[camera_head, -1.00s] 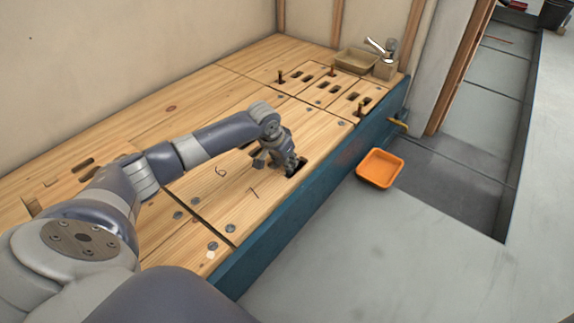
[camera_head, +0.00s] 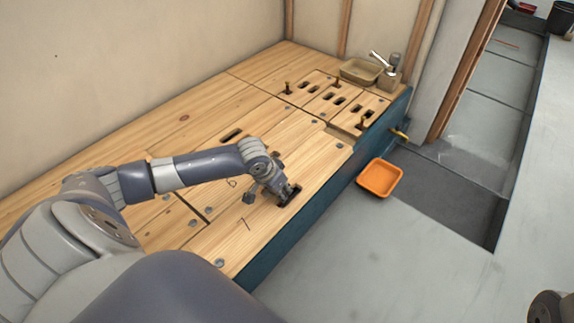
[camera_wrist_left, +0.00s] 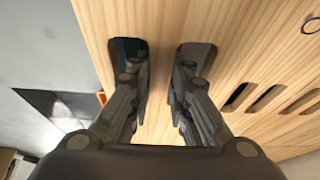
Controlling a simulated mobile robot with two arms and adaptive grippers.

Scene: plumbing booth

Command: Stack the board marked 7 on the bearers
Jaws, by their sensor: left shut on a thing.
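The board marked 7 (camera_head: 228,245) is a long pale wooden board along the front edge of the platform. My left gripper (camera_head: 289,195) is over its hand slots. In the left wrist view its fingers (camera_wrist_left: 158,95) go into two dark slots and are shut on the strip of wood between them. The board's far end sits out of line with the neighbouring boards, with a gap there. I cannot tell how high it is raised. The bearers are hidden.
The board marked 6 (camera_head: 215,195) lies behind. Smaller slotted boards with brass fittings (camera_head: 364,123) are at the far end, beside a tan tray (camera_head: 360,71) and a tap (camera_head: 380,58). An orange bin (camera_head: 380,178) stands on the grey floor, which is largely clear.

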